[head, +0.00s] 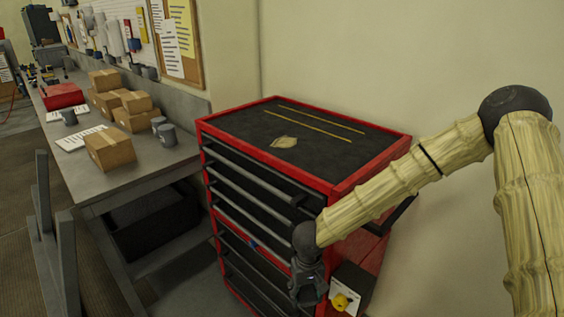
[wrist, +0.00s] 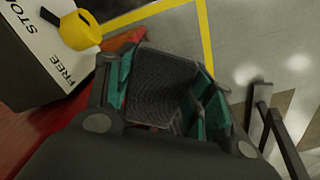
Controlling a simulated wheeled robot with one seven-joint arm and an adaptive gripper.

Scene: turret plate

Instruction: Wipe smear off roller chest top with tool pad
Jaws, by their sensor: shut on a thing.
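The red roller chest (head: 345,185) has a dark top with a tan smear (head: 284,142) near its middle. Two thin yellow lines run along the top behind the smear. My gripper (head: 308,292) hangs in front of the chest, below its top and apart from the smear. In the wrist view, my gripper (wrist: 165,95) has teal fingers on both sides of a dark, textured pad (wrist: 160,82), and it is shut on this pad. The pad's far side is hidden, and I cannot make the pad out in the head view.
A box with a yellow knob (head: 341,302) sits at the chest's lower right side. A grey bench (head: 150,172) with cartons (head: 110,150), cups and a red case (head: 62,96) stands at left. A wall is behind the chest. The chest top is otherwise clear.

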